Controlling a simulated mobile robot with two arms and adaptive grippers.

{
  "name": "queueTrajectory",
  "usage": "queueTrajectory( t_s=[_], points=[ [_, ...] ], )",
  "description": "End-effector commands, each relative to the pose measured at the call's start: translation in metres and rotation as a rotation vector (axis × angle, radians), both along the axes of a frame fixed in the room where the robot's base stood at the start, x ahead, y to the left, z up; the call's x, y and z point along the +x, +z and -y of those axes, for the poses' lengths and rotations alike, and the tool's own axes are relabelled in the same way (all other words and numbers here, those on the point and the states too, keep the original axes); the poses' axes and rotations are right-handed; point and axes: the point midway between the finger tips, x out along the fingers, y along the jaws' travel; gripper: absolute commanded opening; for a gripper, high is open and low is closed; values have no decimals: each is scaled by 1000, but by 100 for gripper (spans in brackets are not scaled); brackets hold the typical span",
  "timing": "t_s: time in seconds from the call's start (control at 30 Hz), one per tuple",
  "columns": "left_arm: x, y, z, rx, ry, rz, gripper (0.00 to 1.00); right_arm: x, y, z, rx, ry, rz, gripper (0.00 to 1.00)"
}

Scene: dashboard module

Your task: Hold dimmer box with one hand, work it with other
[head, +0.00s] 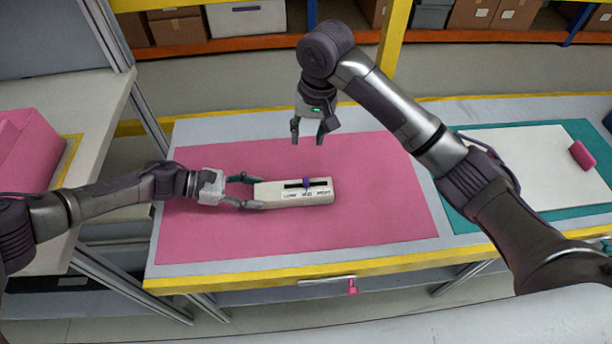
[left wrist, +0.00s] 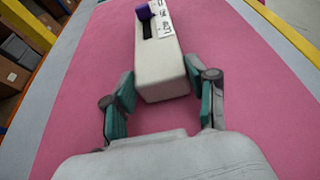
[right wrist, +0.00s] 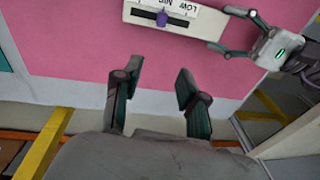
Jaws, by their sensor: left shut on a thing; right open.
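The dimmer box (head: 267,194) is a long off-white block on the pink mat (head: 370,190). A dark slot runs along its top with a purple slider knob (head: 307,182) near the middle, above the LOW, MID and further lettering. My left gripper (head: 247,191) is shut on the left end of the box, one finger on each side, as the left wrist view (left wrist: 160,95) also shows. My right gripper (head: 308,142) is open and empty, fingers pointing down, above the mat behind the box. In the right wrist view (right wrist: 155,90) its fingers are apart from the knob.
A teal mat (head: 465,215) with a white board (head: 530,165) and a pink block (head: 582,155) lies on the right. A pink bin (head: 25,150) stands on the left side table. Shelves with cartons (head: 475,14) stand behind. The pink mat around the box is clear.

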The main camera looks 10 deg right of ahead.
Motion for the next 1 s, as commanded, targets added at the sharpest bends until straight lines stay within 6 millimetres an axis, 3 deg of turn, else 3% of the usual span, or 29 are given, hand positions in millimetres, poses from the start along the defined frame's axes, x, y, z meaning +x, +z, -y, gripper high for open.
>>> queueTrajectory(
  t_s=[0.1,0.27,0.7,1.0],
  points=[
    [0,-1,0,0,-1,0,2,-23,4,-8,-82,46,-57,42],
    [0,-1,0,0,-1,0,2,-32,-4,-8,-121,60,-83,42],
    [-1,0,0,0,-2,-1,2,-32,-86,-7,-119,59,-84,42],
    [-1,0,0,0,-2,-1,2,-31,-115,-8,-117,60,-80,42]
  ],
)
